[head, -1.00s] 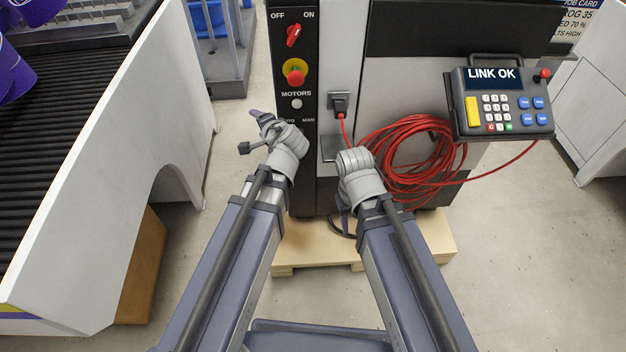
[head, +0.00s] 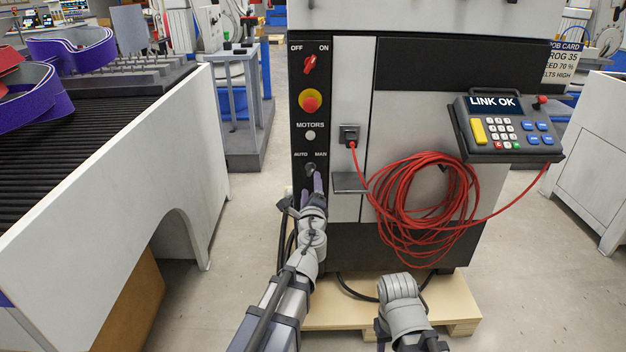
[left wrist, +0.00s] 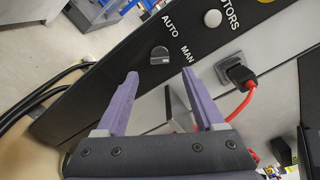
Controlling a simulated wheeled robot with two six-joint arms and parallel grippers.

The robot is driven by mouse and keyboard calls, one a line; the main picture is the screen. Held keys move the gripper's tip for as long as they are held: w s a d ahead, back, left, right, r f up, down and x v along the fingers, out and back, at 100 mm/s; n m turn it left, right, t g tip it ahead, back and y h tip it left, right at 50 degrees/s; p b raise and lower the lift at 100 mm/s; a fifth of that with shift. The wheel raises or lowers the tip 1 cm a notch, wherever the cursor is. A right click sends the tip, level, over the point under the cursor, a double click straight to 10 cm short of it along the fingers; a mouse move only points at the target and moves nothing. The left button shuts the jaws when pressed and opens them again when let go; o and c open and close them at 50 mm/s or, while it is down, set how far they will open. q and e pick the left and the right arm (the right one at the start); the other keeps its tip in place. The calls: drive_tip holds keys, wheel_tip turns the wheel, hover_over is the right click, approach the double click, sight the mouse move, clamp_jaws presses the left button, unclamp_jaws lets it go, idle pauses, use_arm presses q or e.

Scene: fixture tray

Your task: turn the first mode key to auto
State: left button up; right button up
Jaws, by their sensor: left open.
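The mode key (head: 311,168) is a small dark knob low on the black control strip (head: 299,118), under the labels AUTO and MAN. In the left wrist view the key (left wrist: 159,55) lies ahead of and between my finger lines. I cannot tell for sure which label it points to. My left gripper (head: 312,190) is in front of the strip, just below the key. In the left wrist view its two purple fingers (left wrist: 159,73) are spread with nothing between them, apart from the key. Only the wrist of my right arm shows, low in the head view; its fingers are hidden.
Above the key are a MOTORS button (head: 310,136), a red emergency stop (head: 310,101) and a red OFF/ON switch (head: 310,65). A red cable coil (head: 415,215) hangs right. A teach pendant (head: 507,128) is at right, a conveyor (head: 150,155) at left.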

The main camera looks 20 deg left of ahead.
sight(310, 173)
use_arm(q)
drive_tip(key=x, duration=0.7)
drive_tip(key=shift+w+a, duration=0.15)
drive_tip(key=shift+w, duration=0.25)
clamp_jaws()
